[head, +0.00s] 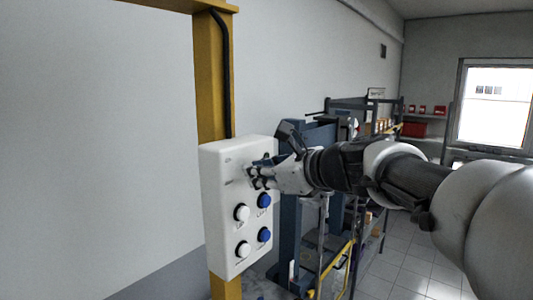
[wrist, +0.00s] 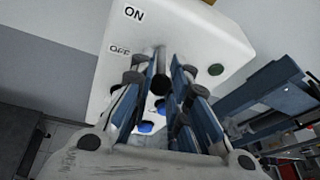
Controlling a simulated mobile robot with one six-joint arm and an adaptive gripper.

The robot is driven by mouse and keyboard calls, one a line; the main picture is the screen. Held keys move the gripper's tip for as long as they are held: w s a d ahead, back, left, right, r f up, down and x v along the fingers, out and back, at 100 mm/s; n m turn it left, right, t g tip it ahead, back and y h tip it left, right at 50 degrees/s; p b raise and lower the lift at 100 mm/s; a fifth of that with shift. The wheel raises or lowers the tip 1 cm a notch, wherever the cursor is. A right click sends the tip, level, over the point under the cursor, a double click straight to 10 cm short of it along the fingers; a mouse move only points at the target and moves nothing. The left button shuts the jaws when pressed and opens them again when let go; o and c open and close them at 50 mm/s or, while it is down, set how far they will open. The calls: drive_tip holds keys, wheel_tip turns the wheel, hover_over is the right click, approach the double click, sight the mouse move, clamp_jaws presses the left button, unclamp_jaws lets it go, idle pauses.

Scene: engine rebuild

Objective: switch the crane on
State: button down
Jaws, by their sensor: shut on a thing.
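The white crane control box (head: 222,235) is fixed on a yellow post. It also shows in the wrist view (wrist: 225,35). An ON label (wrist: 133,13) and an OFF label (wrist: 120,49) are on its face. A dark switch lever (wrist: 160,84) sticks out from the face beside the labels. My gripper (head: 256,176) is at the upper part of the box. In the wrist view, my gripper (wrist: 160,95) has its fingers shut on the lever, one on each side. The fingers hide part of the lever, and I cannot clearly tell its position.
White buttons (head: 242,213) and blue buttons (head: 264,201) sit below my gripper on the box. The yellow post (head: 213,80) with a black cable rises behind it. A dark blue frame (head: 291,225) stands just right. Shelves with red boxes (head: 414,130) are farther back.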

drive_tip(key=shift+r+g+h+p, duration=0.7)
drive_tip(key=shift+h, duration=0.1)
drive_tip(key=shift+w+a+r+n+g+h, duration=0.15)
drive_tip(key=shift+r+n+g+h, duration=0.2)
drive_tip(key=shift+g+h, duration=0.6)
drive_tip(key=shift+r+h, duration=0.2)
drive_tip(key=shift+h, duration=0.15)
drive_tip(key=shift+r+g, duration=0.1)
drive_tip(key=shift+g, duration=0.15)
drive_tip(key=c, duration=1.5)
unclamp_jaws()
drive_tip(key=v, duration=1.2)
